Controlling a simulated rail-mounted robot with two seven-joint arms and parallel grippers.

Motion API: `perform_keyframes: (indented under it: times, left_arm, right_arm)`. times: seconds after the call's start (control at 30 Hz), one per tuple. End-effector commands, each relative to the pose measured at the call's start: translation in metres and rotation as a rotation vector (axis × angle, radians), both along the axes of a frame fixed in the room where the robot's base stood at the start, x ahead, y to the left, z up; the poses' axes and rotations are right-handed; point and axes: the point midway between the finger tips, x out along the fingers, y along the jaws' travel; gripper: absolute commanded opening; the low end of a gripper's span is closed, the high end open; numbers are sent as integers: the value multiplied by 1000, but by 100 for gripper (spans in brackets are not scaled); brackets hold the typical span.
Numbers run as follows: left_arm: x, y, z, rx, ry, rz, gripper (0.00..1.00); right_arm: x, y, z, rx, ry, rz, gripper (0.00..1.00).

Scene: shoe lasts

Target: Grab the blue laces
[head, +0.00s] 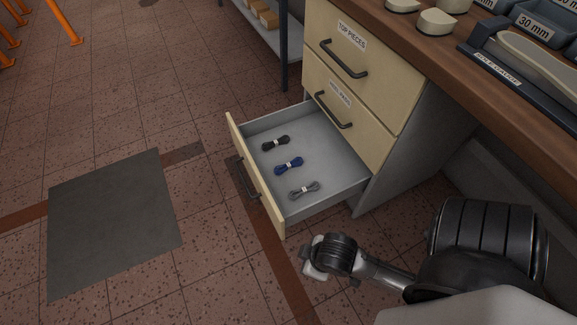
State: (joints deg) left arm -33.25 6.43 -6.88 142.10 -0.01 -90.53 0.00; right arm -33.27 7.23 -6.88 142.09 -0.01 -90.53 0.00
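The blue laces (289,166) are a small bundle with a pale band round the middle. They lie on the floor of an open drawer (335,152), between a black bundle (276,143) and a grey bundle (304,190). My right gripper (312,264) is at the bottom of the head view, on the near side of the drawer and apart from the laces. Its fingers are mostly hidden by its own wrist, so I cannot tell whether they are open. My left gripper is not in view.
The drawer's cream front (256,175) and grey side walls surround the bundles. Two shut drawers, one labelled TOP PIECES (350,50), are above. The wooden worktop (440,57) overhangs at the right, with trays and pale pieces. A dark mat (115,222) lies on the open floor.

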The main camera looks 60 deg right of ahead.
Motion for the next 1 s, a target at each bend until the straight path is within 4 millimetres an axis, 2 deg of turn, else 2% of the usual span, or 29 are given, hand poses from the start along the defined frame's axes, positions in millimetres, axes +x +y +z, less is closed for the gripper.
perform_keyframes:
  times: [0.47, 0.8, 1.0]
  left_arm:
    - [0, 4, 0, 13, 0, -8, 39]
    - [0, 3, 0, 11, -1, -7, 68]
    - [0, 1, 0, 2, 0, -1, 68]
  right_arm:
    - [0, 2, 0, 8, 0, -6, 0]
    - [0, 3, 0, 10, -1, -6, 0]
    - [0, 2, 0, 8, 0, -6, 0]
